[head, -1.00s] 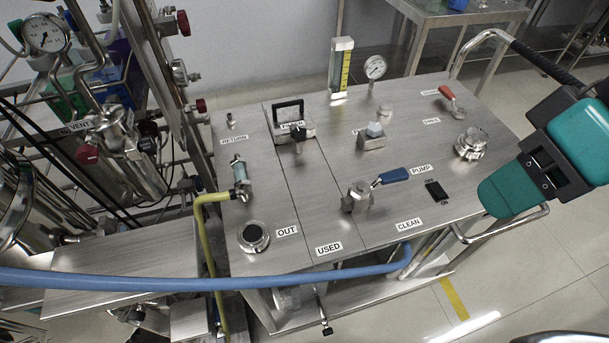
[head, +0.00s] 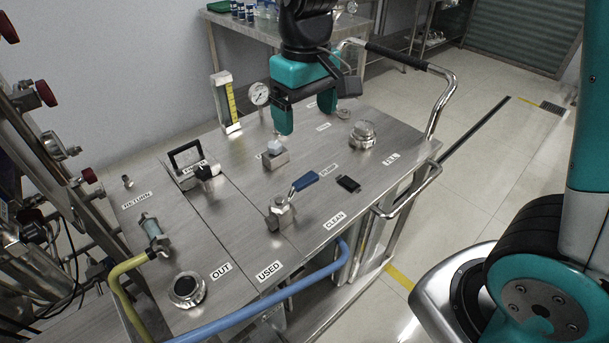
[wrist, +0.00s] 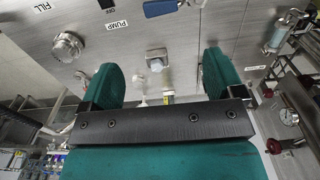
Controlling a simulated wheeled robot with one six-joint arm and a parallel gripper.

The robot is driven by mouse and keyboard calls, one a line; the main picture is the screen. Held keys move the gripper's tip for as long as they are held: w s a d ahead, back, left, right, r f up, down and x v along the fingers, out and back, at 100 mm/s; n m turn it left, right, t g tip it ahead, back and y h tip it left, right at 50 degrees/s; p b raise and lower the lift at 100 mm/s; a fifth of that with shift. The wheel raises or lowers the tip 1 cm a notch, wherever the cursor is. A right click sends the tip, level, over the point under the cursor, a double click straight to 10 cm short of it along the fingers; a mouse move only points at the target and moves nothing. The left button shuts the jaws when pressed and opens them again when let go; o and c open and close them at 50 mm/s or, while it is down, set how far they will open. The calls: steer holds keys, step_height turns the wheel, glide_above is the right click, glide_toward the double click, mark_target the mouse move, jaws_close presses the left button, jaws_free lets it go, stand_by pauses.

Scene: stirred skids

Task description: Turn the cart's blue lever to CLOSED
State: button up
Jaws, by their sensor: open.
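The blue lever (head: 305,181) sits on a metal valve (head: 281,212) on the steel cart top (head: 232,240), beside the PUMP label. Its handle points from the valve toward the back right. No CLOSED mark is legible. The gripper hides part of the cart's back.
A square-topped fitting (head: 274,155), a black handle (head: 187,155), a clear flow tube (head: 227,103) and a gauge (head: 259,94) stand up from the cart. A round cap (head: 363,134) and black switch (head: 347,184) lie right. A blue hose (head: 270,293) crosses the front.

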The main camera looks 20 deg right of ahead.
mark_target(305, 179)
step_height(305, 179, down, 14)
steer(key=shift+f+b, duration=0.25)
steer(key=shift+b, duration=0.15)
steer(key=c, duration=1.1)
